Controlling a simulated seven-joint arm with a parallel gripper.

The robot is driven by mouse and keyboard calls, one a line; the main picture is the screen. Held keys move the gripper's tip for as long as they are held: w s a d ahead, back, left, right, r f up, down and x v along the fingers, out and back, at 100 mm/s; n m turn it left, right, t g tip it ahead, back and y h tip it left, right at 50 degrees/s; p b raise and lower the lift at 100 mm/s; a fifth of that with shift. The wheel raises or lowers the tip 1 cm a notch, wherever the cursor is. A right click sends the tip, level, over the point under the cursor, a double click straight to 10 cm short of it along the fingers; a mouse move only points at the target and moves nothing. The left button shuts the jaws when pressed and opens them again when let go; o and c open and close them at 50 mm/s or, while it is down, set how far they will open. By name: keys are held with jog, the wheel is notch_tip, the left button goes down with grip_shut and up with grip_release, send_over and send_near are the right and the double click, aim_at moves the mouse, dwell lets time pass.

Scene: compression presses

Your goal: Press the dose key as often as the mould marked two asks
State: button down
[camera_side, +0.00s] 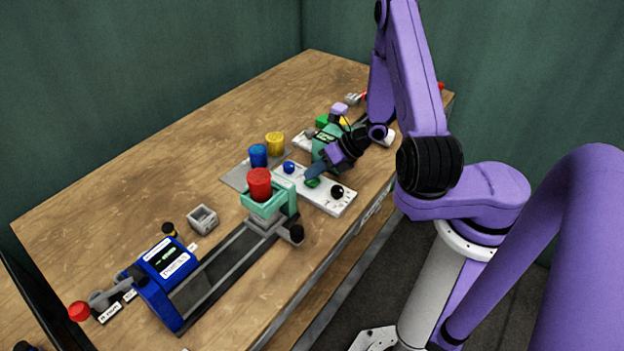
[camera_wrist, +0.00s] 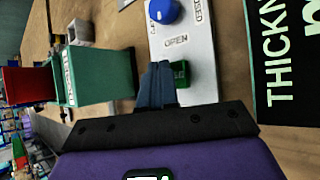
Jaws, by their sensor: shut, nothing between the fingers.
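My gripper (camera_side: 313,174) is shut and empty, pointing down over the white control panel (camera_side: 322,203). A green key (camera_side: 312,183) is on this panel, close by my fingertips. In the wrist view my shut fingers (camera_wrist: 158,72) lie just left of the green key (camera_wrist: 180,74); I cannot tell whether they touch it. Its small lettering is unreadable, so I cannot confirm it is the dose key. Red (camera_side: 260,183), blue (camera_side: 258,155) and yellow (camera_side: 275,144) cups stand nearby; the red one sits in a teal holder (camera_side: 284,202). No mark "two" is legible on any mould.
The panel also carries a blue knob (camera_side: 289,167) beside OPEN and CLOSED lettering and a black knob (camera_side: 337,192). A blue machine (camera_side: 167,258) with a lit display stands front left on a dark rail. A black THICKNESS-type board (camera_wrist: 288,55) lies at right in the wrist view.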

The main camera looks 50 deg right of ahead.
aim_at(317, 178)
jog(key=shift+s+d+f+m, duration=0.1)
jog(key=shift+d+f+m, duration=0.25)
jog(key=shift+f, duration=0.2)
dwell(0.6)
jog(key=shift+d, duration=0.1)
jog(key=shift+d+r, duration=0.2)
jog(key=shift+r, duration=0.3)
jog(key=shift+d+r, duration=0.2)
jog(key=shift+r, duration=0.3)
jog(key=shift+d+r, duration=0.1)
jog(key=shift+r, duration=0.6)
jog(key=shift+a+r, duration=0.2)
jog(key=shift+r, duration=0.7)
jog(key=shift+a+r, duration=0.2)
jog(key=shift+r, duration=0.7)
jog(key=shift+a, duration=0.1)
